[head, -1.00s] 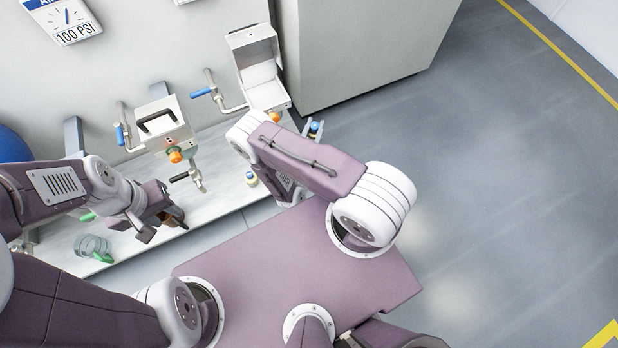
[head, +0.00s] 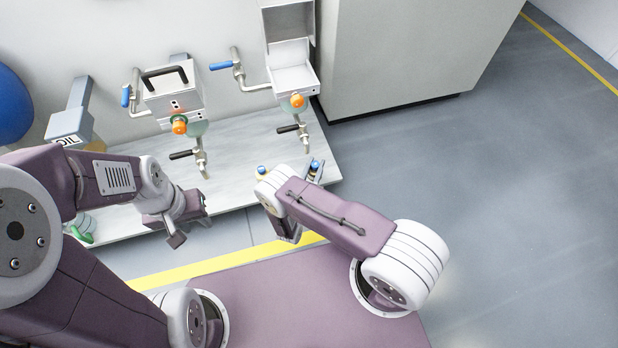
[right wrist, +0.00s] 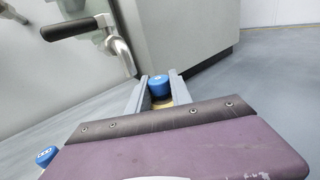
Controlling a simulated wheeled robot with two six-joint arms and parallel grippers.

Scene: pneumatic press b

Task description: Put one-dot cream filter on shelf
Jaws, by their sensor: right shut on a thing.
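My right gripper (right wrist: 158,92) is shut on a small blue-topped filter (right wrist: 158,86) with a cream body, held upright between its grey fingers. The filter's blue top also shows in the head view (head: 314,165); I cannot make out its dots. A second blue-topped cream filter (head: 262,171) stands on the pale shelf (head: 228,193), left of my right gripper. In the right wrist view its blue top (right wrist: 46,156) bears white dots, too small to count surely. My left gripper (head: 190,228) hangs over the shelf's front edge, its fingers apart and seemingly empty.
Two white press units with orange knobs (head: 179,127) (head: 297,101) and valve handles (head: 181,155) overhang the shelf; the right one's lid is open. A grey cabinet (head: 400,50) stands at the right. A green-and-clear item (head: 82,232) lies at the far left. Open floor lies right.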

